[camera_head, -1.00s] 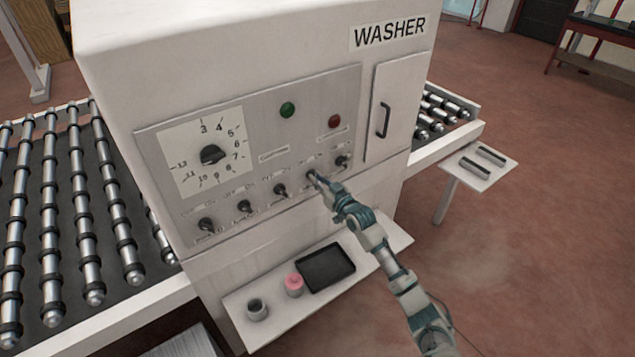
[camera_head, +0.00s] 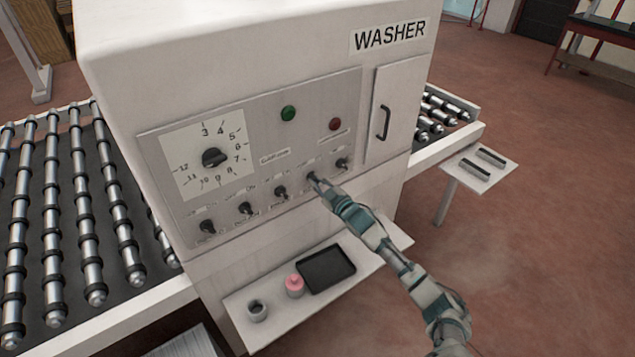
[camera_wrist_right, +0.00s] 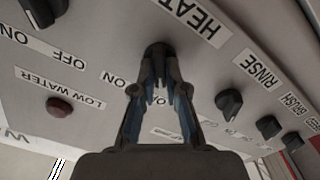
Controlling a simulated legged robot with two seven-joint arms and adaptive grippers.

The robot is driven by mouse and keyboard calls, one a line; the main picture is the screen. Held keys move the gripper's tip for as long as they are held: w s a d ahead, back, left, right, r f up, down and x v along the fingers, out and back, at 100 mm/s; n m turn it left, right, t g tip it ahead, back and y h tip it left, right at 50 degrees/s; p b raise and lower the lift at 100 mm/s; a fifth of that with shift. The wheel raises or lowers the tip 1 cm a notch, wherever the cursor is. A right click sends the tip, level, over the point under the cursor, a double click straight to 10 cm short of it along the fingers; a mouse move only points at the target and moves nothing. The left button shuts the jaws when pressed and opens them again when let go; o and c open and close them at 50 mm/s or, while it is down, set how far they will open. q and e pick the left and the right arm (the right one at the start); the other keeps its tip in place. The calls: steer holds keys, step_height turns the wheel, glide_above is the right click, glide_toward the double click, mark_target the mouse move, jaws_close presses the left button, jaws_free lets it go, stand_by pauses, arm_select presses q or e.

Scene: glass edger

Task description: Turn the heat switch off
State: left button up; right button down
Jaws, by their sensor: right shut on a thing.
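The heat switch (camera_wrist_right: 156,50) is a small black knob in the lower row of the washer's control panel. In the right wrist view the HEAT label (camera_wrist_right: 203,22) is beside it, printed upside down. My right gripper (camera_wrist_right: 156,80) is shut on this knob, with its fingertips on either side. An ON label (camera_wrist_right: 113,80) shows left of the fingers; another label between them is partly hidden. The fingers hide much of the knob, so its exact setting cannot be told. In the head view my right gripper (camera_head: 316,183) is at the fourth knob from the left. My left gripper is out of view.
Neighbouring knobs (camera_head: 281,192) and (camera_head: 342,165) sit close on both sides. Above are a dial (camera_head: 212,157), a green button (camera_head: 288,113) and a red lamp (camera_head: 335,123). A shelf below holds a black tray (camera_head: 326,268), a pink item (camera_head: 294,285) and a grey cup (camera_head: 257,310).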

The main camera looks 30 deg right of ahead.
steer(key=shift+f, duration=0.45)
steer(key=c, duration=1.2)
jaws_free()
steer(key=shift+d+r, duration=0.1)
steer(key=shift+r, duration=0.05)
steer(key=shift+s, duration=0.1)
steer(key=s+d, duration=0.1)
steer(key=s, duration=1)
steer(key=shift+s, duration=0.35)
